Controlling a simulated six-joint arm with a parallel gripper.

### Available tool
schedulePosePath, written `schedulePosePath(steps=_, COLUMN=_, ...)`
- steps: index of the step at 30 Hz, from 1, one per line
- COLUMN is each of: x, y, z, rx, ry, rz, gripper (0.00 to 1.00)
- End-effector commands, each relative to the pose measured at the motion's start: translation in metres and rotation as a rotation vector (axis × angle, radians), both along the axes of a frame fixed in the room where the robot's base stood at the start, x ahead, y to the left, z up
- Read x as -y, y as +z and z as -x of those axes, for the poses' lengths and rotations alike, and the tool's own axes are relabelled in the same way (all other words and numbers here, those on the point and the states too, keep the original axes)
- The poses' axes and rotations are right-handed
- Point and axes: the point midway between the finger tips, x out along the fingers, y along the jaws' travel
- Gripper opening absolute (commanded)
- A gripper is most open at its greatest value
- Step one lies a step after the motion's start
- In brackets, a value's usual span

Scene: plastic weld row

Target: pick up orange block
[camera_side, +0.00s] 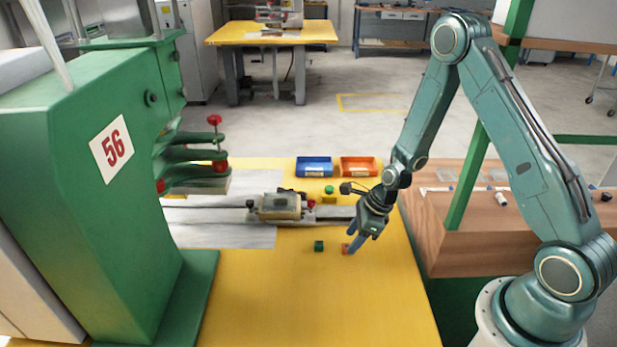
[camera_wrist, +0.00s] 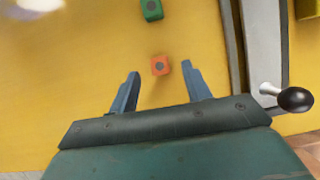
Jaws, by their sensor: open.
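The orange block (camera_side: 345,249) sits on the yellow table, partly hidden behind my gripper's finger in the side view. In the wrist view the orange block (camera_wrist: 160,65) shows a dark round spot on its face and lies just beyond the fingertips, roughly midway between their lines. My gripper (camera_side: 355,245) points down, low over the table beside the block. Its two blue fingers (camera_wrist: 160,75) are apart with nothing between them. I cannot tell the exact height of the fingertips above the table.
A green block (camera_side: 319,246) lies left of the orange one. Blue (camera_side: 314,167) and orange (camera_side: 358,167) bins stand farther back. The front table is clear.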

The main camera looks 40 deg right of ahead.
Motion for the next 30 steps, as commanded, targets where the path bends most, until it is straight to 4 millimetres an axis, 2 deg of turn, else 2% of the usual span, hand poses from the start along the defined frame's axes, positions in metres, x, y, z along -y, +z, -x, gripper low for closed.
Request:
schedulePosePath(steps=9, x=-0.006, y=-0.021, z=-0.007, rx=-0.001, ry=0.000, rz=0.001, gripper=0.48)
schedulePosePath(steps=28, x=-0.007, y=-0.024, z=-0.007, rx=0.001, ry=0.000, rz=0.001, gripper=0.48)
schedulePosePath(steps=30, x=-0.007, y=-0.024, z=-0.007, rx=0.001, ry=0.000, rz=0.001, gripper=0.34)
